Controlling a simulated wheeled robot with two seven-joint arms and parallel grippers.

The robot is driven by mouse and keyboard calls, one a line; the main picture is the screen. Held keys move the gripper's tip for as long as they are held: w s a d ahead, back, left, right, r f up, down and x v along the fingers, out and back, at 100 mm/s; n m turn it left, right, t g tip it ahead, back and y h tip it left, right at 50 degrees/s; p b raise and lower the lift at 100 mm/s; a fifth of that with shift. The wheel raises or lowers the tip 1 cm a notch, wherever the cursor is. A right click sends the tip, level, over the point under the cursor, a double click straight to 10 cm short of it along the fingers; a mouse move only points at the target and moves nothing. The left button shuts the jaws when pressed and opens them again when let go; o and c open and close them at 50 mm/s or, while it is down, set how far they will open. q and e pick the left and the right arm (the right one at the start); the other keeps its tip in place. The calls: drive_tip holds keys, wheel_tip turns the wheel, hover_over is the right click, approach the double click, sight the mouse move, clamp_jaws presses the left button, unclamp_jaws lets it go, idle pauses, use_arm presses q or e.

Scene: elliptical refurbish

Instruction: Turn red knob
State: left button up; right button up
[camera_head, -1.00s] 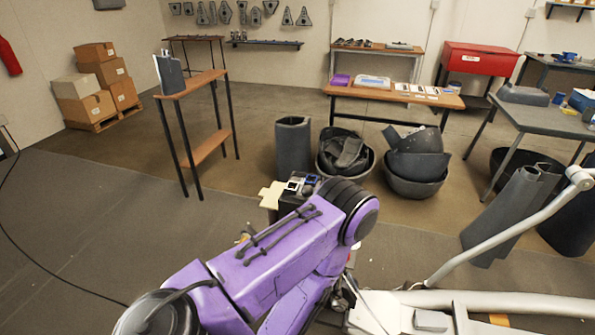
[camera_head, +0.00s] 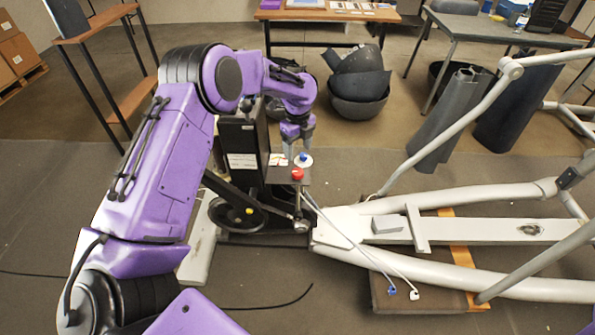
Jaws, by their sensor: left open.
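The red knob (camera_head: 297,174) sits on top of a small dark panel on the black machine unit in the middle of the camera_head view. A blue knob on a white round base (camera_head: 303,158) is just behind it. My left gripper (camera_head: 297,152) points down from the purple arm, with its fingertips beside the blue knob and just behind the red knob. Its jaws are open, with nothing seen between them. Whether a fingertip touches the blue knob I cannot tell. My right gripper is not in view.
The black machine unit (camera_head: 240,160) joins a white elliptical frame (camera_head: 460,232) that stretches right. A slanted grey handle bar (camera_head: 440,135) rises on the right. A wooden shelf (camera_head: 97,22) stands at the left, and dark bins (camera_head: 357,90) stand behind.

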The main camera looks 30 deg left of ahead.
sight(298, 171)
use_arm(q)
wheel_tip(298, 171, down, 10)
drive_tip(key=shift+r+p, duration=0.2)
drive_tip(key=shift+p, duration=0.1)
drive_tip(key=c, duration=1.1)
